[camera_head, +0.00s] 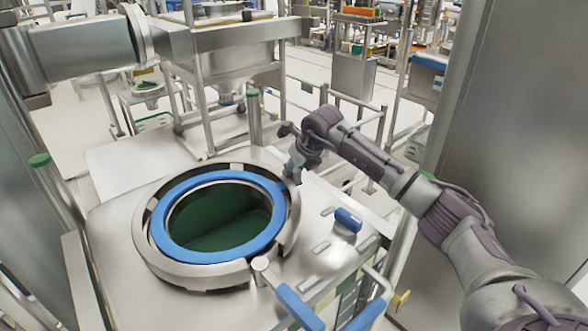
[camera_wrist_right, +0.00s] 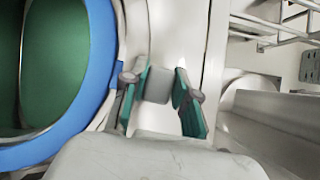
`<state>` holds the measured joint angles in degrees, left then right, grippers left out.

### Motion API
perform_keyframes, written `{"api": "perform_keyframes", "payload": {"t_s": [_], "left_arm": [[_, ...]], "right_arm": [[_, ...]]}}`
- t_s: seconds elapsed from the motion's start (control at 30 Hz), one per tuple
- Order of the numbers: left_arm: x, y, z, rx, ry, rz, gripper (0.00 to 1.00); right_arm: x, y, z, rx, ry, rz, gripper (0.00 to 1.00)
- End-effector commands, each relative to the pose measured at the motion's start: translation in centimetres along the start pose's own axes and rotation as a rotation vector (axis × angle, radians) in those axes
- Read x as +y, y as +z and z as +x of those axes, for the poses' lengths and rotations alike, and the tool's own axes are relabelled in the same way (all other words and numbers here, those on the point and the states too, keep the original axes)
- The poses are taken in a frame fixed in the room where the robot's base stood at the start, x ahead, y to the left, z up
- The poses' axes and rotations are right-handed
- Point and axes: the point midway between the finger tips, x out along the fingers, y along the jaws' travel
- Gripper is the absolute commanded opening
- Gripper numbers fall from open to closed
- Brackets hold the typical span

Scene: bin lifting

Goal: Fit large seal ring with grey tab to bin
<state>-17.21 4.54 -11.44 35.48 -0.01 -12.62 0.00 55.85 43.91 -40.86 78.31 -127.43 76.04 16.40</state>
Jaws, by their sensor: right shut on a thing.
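A large blue ring (camera_head: 170,242) lies around the round opening of the bin, with a dark green inside. It also shows in the right wrist view (camera_wrist_right: 103,72), left of the fingers. The bin's metal rim (camera_head: 160,268) surrounds it. My right gripper (camera_head: 294,176) is at the far right side of this rim, pointing down. In the right wrist view its teal finger pads stand on either side of a small grey tab (camera_wrist_right: 157,86), and it is shut on it. Whether the tab joins the blue ring is hard to tell. My left gripper is not in view.
A blue-ended handle (camera_head: 348,219) lies on the metal top right of the rim. Blue-gripped bars (camera_head: 300,306) stand at the front. A green-capped post (camera_head: 254,115) rises behind the bin, and another (camera_head: 42,165) stands at left. A metal wall is at right.

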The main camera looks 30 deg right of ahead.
Motion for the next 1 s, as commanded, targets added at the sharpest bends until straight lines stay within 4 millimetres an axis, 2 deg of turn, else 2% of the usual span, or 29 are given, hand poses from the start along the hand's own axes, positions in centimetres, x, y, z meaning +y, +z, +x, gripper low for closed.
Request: {"api": "perform_keyframes", "payload": {"t_s": [1.0], "left_arm": [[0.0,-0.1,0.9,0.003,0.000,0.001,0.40]], "right_arm": [[0.1,-1.0,1.3,0.012,0.000,-0.003,0.00]]}}
